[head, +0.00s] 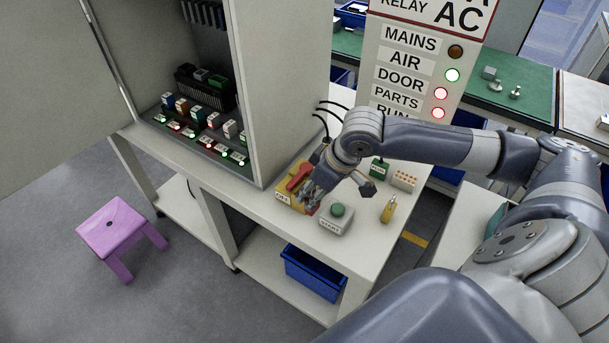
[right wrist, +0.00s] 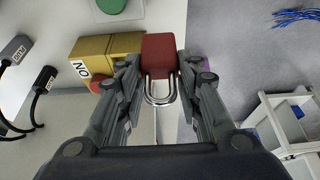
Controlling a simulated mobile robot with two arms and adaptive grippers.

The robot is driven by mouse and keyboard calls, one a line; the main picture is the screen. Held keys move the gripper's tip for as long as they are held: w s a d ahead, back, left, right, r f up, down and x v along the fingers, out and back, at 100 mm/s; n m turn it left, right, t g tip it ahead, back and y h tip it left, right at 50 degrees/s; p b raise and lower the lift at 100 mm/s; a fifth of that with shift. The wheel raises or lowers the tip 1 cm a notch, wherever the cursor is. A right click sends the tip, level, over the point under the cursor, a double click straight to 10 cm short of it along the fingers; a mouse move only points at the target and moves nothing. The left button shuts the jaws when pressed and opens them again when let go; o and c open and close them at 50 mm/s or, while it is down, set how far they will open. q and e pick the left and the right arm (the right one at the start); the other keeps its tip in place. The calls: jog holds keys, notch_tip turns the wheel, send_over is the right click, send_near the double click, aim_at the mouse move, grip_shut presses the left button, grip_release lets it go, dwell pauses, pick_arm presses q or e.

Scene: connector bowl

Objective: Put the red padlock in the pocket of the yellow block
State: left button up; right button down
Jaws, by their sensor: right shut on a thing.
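My right gripper (right wrist: 160,72) is shut on the red padlock (right wrist: 160,54), with its silver shackle towards the wrist camera. In the wrist view the padlock is right beside the end of the yellow block (right wrist: 108,45); I cannot tell whether they touch. The yellow block has a white label and a red part on it. In the head view my right gripper (head: 312,196) is at the right side of the yellow block (head: 285,199), near its red handle (head: 298,176), and mostly hides the padlock. The block's pocket cannot be made out. My left gripper is out of view.
The START box (head: 336,218) with a green button stands close on the right of the gripper. A yellow bottle-like object (head: 388,210) and a small box (head: 403,181) are further right. The cabinet (head: 285,95) rises behind. The bench front edge is near.

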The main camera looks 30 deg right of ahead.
jog(key=w+d+f, duration=0.1)
jog(key=w, duration=0.1)
jog(key=w+f+p, duration=0.1)
jog(key=w, duration=0.2)
jog(key=w+d+f+p, duration=0.1)
jog(key=w, duration=0.1)
jog(key=shift+w+d+f, duration=0.15)
jog(key=shift+w+d, duration=0.05)
jog(key=shift+d, duration=0.15)
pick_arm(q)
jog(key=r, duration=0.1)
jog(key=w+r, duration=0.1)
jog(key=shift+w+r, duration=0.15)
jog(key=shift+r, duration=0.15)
pick_arm(e)
jog(key=shift+f, duration=0.5)
jog(key=shift+f, duration=0.1)
jog(key=c, duration=1.1)
grip_release()
